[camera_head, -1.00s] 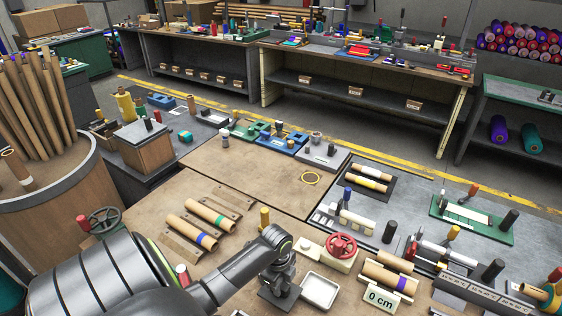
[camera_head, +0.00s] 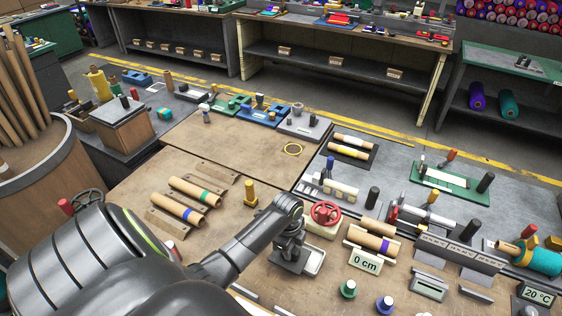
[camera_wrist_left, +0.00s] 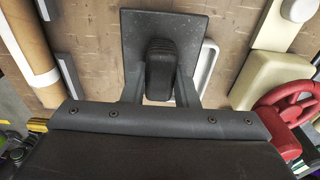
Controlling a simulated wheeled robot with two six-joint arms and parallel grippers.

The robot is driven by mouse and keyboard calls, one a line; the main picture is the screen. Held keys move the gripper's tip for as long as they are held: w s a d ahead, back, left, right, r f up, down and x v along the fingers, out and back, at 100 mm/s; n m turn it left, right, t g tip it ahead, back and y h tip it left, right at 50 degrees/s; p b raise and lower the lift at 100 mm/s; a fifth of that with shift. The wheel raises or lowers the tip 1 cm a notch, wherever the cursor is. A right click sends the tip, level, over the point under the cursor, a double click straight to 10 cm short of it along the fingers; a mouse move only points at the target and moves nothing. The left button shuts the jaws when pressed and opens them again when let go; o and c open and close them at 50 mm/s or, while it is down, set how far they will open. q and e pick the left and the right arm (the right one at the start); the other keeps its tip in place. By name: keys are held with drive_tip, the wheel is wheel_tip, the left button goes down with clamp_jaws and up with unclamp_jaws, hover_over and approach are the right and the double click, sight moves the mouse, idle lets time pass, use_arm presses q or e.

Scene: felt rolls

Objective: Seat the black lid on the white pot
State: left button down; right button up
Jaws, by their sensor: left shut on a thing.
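My left gripper (camera_head: 290,243) is shut on the knob of the black lid (camera_head: 287,264), a flat square plate held level or nearly so. The lid also shows in the left wrist view (camera_wrist_left: 150,25), with its knob between the two fingers (camera_wrist_left: 160,75). The white pot (camera_head: 319,262) is a shallow, pale, square-cornered vessel just right of the lid in the head view. The lid covers part of it, and its pale rim (camera_wrist_left: 208,62) shows right of the lid in the wrist view. I cannot tell the height gap between them. My right gripper is not in view.
A red handwheel (camera_head: 326,213) on a cream block stands just behind the pot.

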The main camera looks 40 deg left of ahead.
sight(307, 252)
use_arm(q)
drive_tip(key=shift+w+d+b, duration=0.2)
drive_tip(key=shift+w+d, duration=0.55)
drive_tip(key=shift+w, duration=0.3)
drive_tip(key=shift+w+d+b, duration=0.15)
drive_tip(key=shift+w+d, duration=0.6)
drive_tip(key=shift+w, duration=0.3)
drive_tip(key=shift+p, duration=0.35)
drive_tip(key=shift+f+b, duration=0.55)
drive_tip(key=shift+f, duration=0.35)
idle(0.3)
drive_tip(key=c, duration=1.1)
unclamp_jaws()
drive_tip(key=shift+o, duration=0.2)
